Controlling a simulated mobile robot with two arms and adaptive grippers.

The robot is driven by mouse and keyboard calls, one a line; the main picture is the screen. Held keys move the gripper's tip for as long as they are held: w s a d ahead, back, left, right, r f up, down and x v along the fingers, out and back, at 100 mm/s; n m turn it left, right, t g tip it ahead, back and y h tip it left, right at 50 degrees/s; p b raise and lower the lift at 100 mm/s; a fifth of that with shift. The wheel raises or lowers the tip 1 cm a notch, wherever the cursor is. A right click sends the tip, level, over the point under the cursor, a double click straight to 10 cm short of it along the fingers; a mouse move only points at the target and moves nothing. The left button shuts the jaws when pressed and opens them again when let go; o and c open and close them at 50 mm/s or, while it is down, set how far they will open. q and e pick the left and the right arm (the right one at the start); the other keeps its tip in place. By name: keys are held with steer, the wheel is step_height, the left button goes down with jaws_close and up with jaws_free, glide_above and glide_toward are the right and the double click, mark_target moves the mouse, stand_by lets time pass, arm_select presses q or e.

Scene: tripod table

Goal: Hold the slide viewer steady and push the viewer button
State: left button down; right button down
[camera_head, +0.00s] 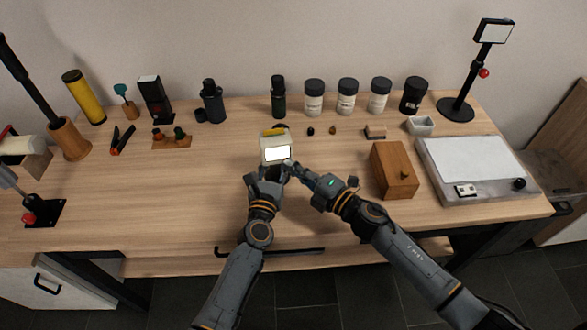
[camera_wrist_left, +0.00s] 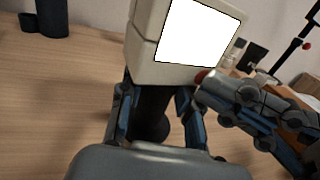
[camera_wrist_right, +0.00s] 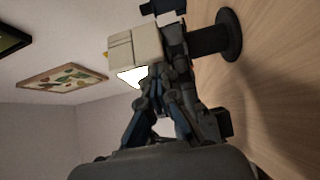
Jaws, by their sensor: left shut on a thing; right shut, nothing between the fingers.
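The slide viewer (camera_head: 274,142) is a cream box with a lit white screen, on a dark stand, near the middle of the table. It also shows in the left wrist view (camera_wrist_left: 148,50) and the right wrist view (camera_wrist_right: 135,46). My left gripper (camera_head: 270,172) is shut on the viewer's dark stem (camera_wrist_left: 152,108), below the box. My right gripper (camera_head: 290,165) is shut and empty, its tips at the lower right corner of the viewer. In the left wrist view a small red button (camera_wrist_left: 201,76) shows at that corner, with the right fingertips against or very close to it, partly covering it.
A wooden box (camera_head: 394,170) and a light panel (camera_head: 478,165) stand to the right. Several jars and bottles (camera_head: 346,97) line the back. Small loose items lie behind the viewer. The table left of my left gripper is clear.

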arm_select(q)
steer(key=shift+d, duration=0.15)
arm_select(e)
steer(key=v, duration=1)
steer(key=shift+r, duration=0.1)
arm_select(q)
steer(key=c, duration=0.9)
jaws_free()
steer(key=shift+o, duration=0.2)
